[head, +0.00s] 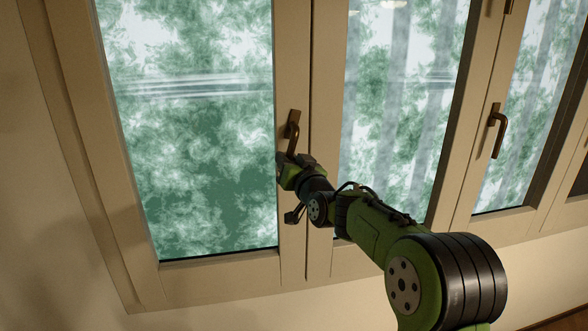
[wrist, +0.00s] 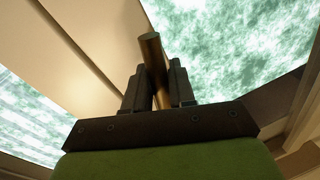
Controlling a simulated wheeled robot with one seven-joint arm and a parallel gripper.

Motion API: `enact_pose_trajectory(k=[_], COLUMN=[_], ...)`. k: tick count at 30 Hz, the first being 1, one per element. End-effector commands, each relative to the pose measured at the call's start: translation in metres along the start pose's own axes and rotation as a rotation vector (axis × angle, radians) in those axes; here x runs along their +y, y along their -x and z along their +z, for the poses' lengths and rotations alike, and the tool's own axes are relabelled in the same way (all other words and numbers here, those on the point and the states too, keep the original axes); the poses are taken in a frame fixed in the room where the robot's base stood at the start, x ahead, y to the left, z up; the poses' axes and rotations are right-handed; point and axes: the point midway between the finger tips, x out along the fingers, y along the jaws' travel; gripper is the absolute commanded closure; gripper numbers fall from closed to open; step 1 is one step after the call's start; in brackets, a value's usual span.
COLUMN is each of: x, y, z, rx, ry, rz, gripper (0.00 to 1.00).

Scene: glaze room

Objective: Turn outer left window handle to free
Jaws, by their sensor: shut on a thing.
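The outer left window (head: 195,150) has a brown metal handle (head: 293,120) on its right-hand stile. In the head view the handle's top is at its mount and its grip points down. My gripper (head: 288,163) is at the handle's lower end and covers part of it. In the wrist view the handle (wrist: 152,55) passes between the two dark fingers of my gripper (wrist: 160,88), and its rounded end sticks out beyond them. My gripper is shut on the handle. The window sash lies flat in its frame as far as I can see.
A second window (head: 395,110) stands just right of this one, with another brown handle (head: 497,130) pointing down on its right stile. Bare wall (head: 200,312) lies below the frame. My arm reaches up from the lower right, in front of the second window.

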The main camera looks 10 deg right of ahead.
Motion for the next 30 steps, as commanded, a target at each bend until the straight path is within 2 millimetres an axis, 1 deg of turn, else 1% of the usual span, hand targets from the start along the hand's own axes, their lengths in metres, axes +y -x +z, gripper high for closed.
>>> enact_pose_trajectory(k=[1,11,21,30], x=[-0.004,-0.028,-0.049,-0.064], y=[0.0,-0.005,-0.009,-0.012], z=[0.004,-0.001,-0.015,-0.032], rx=[0.012,0.072,0.134,0.188], ry=[-0.038,-0.346,-0.663,-0.939], rz=[-0.004,-0.005,-0.005,-0.005], gripper=[1.0,1.0,1.0,1.0])
